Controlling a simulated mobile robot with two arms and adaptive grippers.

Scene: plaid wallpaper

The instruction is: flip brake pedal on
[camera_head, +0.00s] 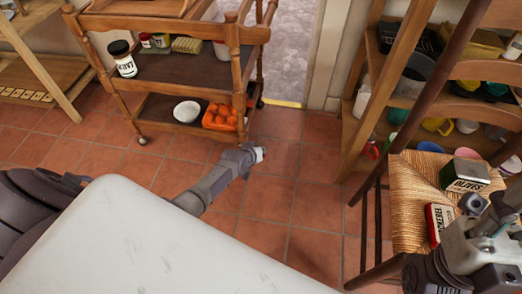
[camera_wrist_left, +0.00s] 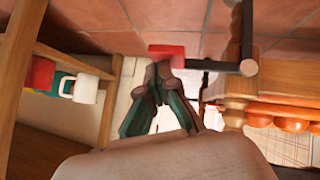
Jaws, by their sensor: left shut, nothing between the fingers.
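In the wrist view, a small red block that looks like the brake pedal (camera_wrist_left: 166,51) shows just beyond my left fingertips (camera_wrist_left: 162,70). The fingers are shut with nothing between them, and their tips are at or very near its lower edge; touching or apart, I cannot tell. In the head view my left gripper (camera_head: 248,153) reaches low over the tiles, by the foot of the wooden cart (camera_head: 178,93).
The cart carries jars, a white bowl (camera_head: 187,111) and an orange crate (camera_head: 220,118). A shelf with colored mugs (camera_head: 437,125) and a chair (camera_head: 408,190) holding tins stand at the right. Tiled floor (camera_head: 285,175) is clear between cart and chair.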

